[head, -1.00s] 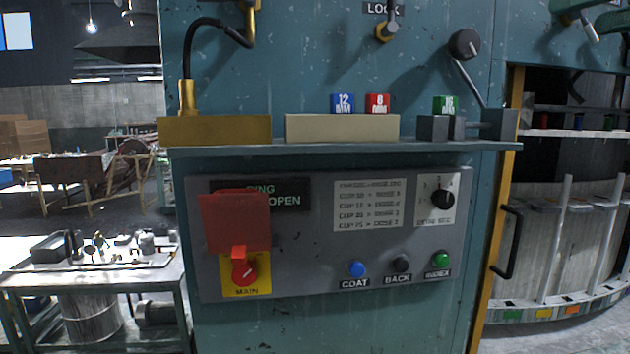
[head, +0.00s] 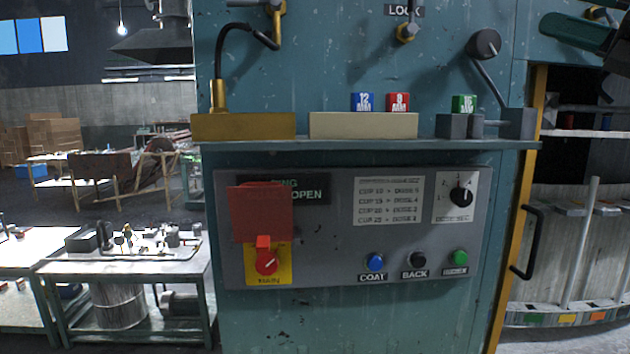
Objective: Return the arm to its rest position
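A dark green part (head: 585,42), which looks like a piece of my arm, reaches in from the top right corner in the head view. It hangs in front of the upper right of the teal machine (head: 345,70). No gripper fingers can be made out, so I cannot see whether my gripper holds anything. The machine's grey control panel (head: 340,270) has a red flap (head: 260,212), a red main switch (head: 267,262), and blue (head: 375,262), black (head: 418,260) and green (head: 460,258) buttons.
A curved rack (head: 575,250) with a black handle (head: 530,240) stands at the right. A workbench (head: 130,260) stands at the left.

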